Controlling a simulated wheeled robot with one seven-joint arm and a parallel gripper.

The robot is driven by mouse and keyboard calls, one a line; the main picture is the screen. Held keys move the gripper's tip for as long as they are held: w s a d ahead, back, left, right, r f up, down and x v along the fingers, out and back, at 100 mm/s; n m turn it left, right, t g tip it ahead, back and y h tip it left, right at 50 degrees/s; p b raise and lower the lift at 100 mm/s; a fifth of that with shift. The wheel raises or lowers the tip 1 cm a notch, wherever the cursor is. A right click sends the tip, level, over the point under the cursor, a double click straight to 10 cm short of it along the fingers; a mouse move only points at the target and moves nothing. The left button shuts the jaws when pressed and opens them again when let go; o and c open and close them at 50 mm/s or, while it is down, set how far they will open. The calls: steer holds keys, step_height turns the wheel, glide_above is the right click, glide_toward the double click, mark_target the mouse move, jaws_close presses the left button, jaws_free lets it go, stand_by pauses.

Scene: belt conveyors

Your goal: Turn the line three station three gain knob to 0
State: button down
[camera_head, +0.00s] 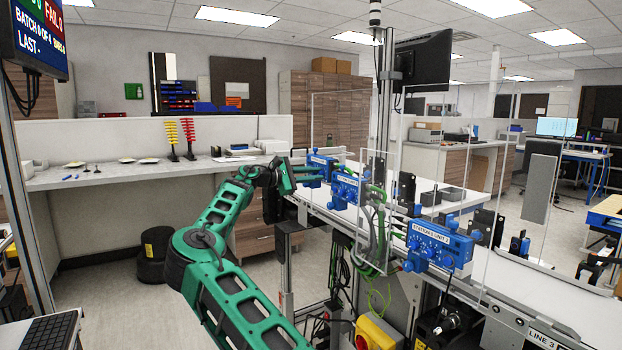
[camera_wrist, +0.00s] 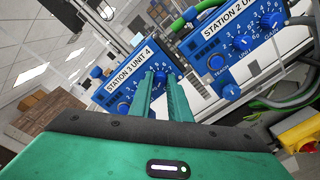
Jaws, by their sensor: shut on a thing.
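The station 3 box, a blue panel labelled "STATION 3 UNIT 4" (camera_wrist: 126,72), is left of centre in the wrist view. In the head view it appears to be the farthest blue box (camera_head: 321,163) on the line. My gripper (camera_wrist: 161,77) is shut on the panel's right-hand blue knob, in the gain position going by the neighbouring panel. In the head view my arm reaches to this box from the left.
The station 2 box (camera_wrist: 240,40) stands close on the right, with teach, unit and gain knobs. Another blue box (camera_head: 435,243) is nearer along the line.

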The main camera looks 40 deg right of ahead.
steer(key=shift+w+n, duration=0.2)
steer(key=shift+n, duration=0.1)
steer(key=c, duration=1.7)
jaws_free()
steer(key=shift+s, duration=0.1)
steer(key=shift+o, duration=0.2)
steer(key=v, duration=1)
steer(key=shift+a, duration=0.35)
steer(key=shift+f, duration=0.1)
